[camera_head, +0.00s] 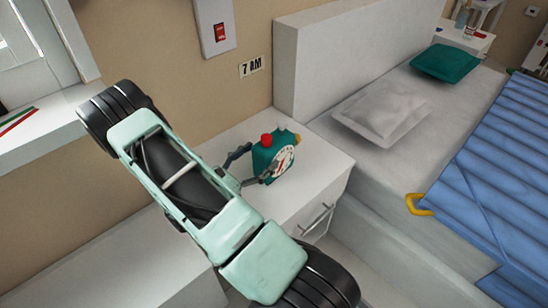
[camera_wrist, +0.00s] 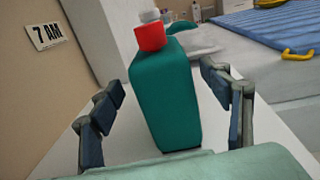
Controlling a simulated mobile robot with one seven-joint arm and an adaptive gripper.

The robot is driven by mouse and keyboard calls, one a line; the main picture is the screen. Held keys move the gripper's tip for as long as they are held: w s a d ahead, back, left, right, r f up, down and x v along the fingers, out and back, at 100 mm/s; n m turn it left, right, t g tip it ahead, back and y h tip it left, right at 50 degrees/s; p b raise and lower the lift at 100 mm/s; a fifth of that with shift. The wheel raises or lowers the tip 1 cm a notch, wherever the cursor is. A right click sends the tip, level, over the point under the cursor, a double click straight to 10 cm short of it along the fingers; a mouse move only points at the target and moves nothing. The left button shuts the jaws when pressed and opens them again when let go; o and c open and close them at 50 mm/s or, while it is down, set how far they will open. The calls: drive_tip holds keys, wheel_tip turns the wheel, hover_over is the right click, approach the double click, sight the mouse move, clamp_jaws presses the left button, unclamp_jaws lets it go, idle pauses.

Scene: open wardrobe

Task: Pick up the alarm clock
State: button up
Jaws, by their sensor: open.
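The alarm clock (camera_head: 272,160) is a teal block with a red knob and a pale knob on top and a round white dial on one side. It stands upright on the white nightstand (camera_head: 322,172). In the wrist view the clock (camera_wrist: 165,95) fills the middle, with its dial out of sight. My gripper (camera_wrist: 165,105) is open, with one dark finger on each side of the clock and a gap visible on both sides. In the head view my gripper (camera_head: 240,168) reaches the clock from the left, and my arm hides part of the nightstand.
The bed with a grey pillow (camera_head: 382,112), a teal pillow (camera_head: 445,62) and a blue cover (camera_head: 490,150) lies to the right. A "7 AM" sign (camera_head: 251,67) hangs on the wall behind. The nightstand top around the clock looks clear.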

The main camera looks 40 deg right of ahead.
sight(274, 146)
drive_tip(key=d, duration=0.4)
drive_tip(key=d+b, duration=0.1)
drive_tip(key=d, duration=0.1)
drive_tip(key=shift+w+d, duration=0.25)
drive_tip(key=shift+w, duration=0.15)
drive_tip(key=c, duration=1.8)
drive_tip(key=shift+r, duration=0.1)
clamp_jaws()
